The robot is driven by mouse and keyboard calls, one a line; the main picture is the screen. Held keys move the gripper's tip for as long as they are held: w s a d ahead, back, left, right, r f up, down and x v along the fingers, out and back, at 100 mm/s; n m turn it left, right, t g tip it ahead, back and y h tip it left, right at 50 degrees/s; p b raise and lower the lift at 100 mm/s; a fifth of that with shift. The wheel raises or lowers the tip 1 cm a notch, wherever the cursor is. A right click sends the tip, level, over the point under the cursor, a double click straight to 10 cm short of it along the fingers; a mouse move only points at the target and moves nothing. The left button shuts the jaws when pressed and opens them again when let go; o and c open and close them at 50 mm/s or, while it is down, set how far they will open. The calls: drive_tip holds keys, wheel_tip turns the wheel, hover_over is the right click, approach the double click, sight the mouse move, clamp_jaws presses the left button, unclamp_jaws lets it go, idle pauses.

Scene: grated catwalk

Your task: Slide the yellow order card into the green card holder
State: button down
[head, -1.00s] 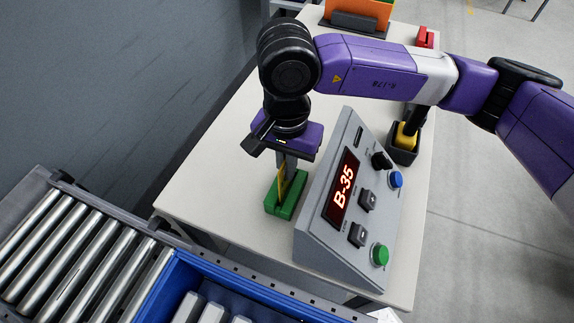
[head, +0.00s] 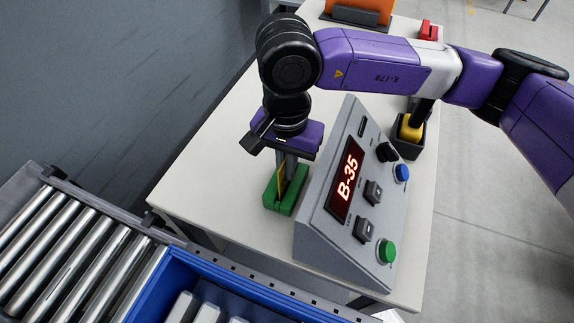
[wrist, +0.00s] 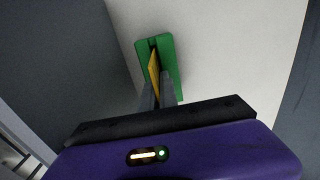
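The green card holder (head: 287,203) stands on the pale table, left of the control box. It also shows in the wrist view (wrist: 172,50). The yellow order card (head: 281,178) is upright with its lower edge at the holder's slot; in the wrist view the card (wrist: 154,68) lines up with the dark slot. How deep it sits in the slot I cannot tell. My gripper (head: 287,172) points down just above the holder, with its grey fingers (wrist: 159,93) shut on the card and hiding part of it.
A grey control box (head: 318,225) with a red "B-35" display stands close right of the holder. A blue bin (head: 160,290) and roller conveyor (head: 75,245) are at the front left. A dark cup with a yellow item (head: 411,128) is at the right. The table left of the holder (head: 215,180) is clear.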

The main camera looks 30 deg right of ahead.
drive_tip(key=shift+f+b, duration=0.35)
drive_tip(key=shift+f, duration=0.05)
drive_tip(key=c, duration=1.2)
unclamp_jaws()
drive_tip(key=shift+o, duration=0.2)
drive_tip(key=shift+r+p, duration=1.35)
drive_tip(key=shift+r, duration=2.75)
